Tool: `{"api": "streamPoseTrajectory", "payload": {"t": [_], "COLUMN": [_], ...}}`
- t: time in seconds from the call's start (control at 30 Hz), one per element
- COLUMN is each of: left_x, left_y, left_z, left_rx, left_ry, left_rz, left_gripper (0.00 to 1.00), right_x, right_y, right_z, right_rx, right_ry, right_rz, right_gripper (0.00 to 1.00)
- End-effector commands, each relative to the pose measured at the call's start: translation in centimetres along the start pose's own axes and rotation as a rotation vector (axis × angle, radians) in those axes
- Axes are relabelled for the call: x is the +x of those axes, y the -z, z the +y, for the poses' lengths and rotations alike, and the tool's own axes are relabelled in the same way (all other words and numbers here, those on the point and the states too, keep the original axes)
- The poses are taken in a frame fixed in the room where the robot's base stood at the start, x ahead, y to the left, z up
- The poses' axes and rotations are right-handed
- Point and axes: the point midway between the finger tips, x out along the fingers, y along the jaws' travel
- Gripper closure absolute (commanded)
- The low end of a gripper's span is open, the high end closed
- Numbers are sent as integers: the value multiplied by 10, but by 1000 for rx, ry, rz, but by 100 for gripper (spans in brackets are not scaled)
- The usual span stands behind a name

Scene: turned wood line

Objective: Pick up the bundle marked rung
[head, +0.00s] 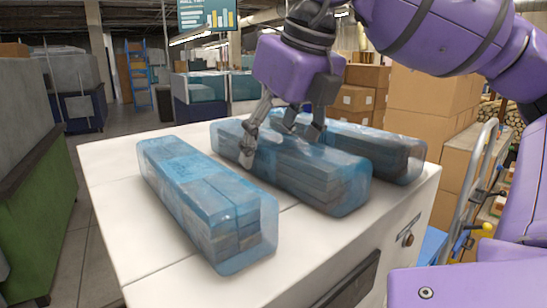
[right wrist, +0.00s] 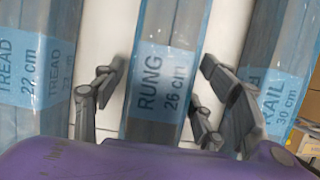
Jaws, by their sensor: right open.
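The bundle marked RUNG 26 cm is the middle one of three film-wrapped bundles on the white top. It shows in the head view (head: 322,176) and, with its blue label, in the right wrist view (right wrist: 158,88). My right gripper (head: 280,146) is open above its far half, with fingers on either side of it in the right wrist view (right wrist: 157,92). I cannot tell whether they touch the film. The gripper hides part of the bundle in the head view. My left gripper is not in view.
The TREAD bundle (head: 205,200) lies to the left and the RAIL bundle (head: 385,150) to the right, with narrow gaps between. The white top (head: 120,210) is bare at its left and front. Cardboard boxes (head: 425,90) stand behind at the right, and a green cabinet (head: 35,200) stands left.

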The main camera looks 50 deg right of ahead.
Motion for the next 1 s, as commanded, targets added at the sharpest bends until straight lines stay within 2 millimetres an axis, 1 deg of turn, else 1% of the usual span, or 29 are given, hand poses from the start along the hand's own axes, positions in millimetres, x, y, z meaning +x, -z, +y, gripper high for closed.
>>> {"api": "streamPoseTrajectory", "payload": {"t": [0.1,0.5,0.6,0.87,1.0], "left_x": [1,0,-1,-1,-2], "left_y": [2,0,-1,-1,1], "left_z": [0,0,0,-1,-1], "left_rx": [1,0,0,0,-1], "left_ry": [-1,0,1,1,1], "left_rz": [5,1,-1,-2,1], "left_gripper": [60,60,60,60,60], "right_x": [0,-1,-1,-2,-10], "right_y": [0,0,-1,-1,-4], "right_z": [0,0,0,0,0], "right_rx": [0,0,1,0,1], "right_ry": [0,0,0,-1,-1], "right_rz": [-1,0,-3,-3,-4], "right_gripper": [36,88,99,99,99]}}
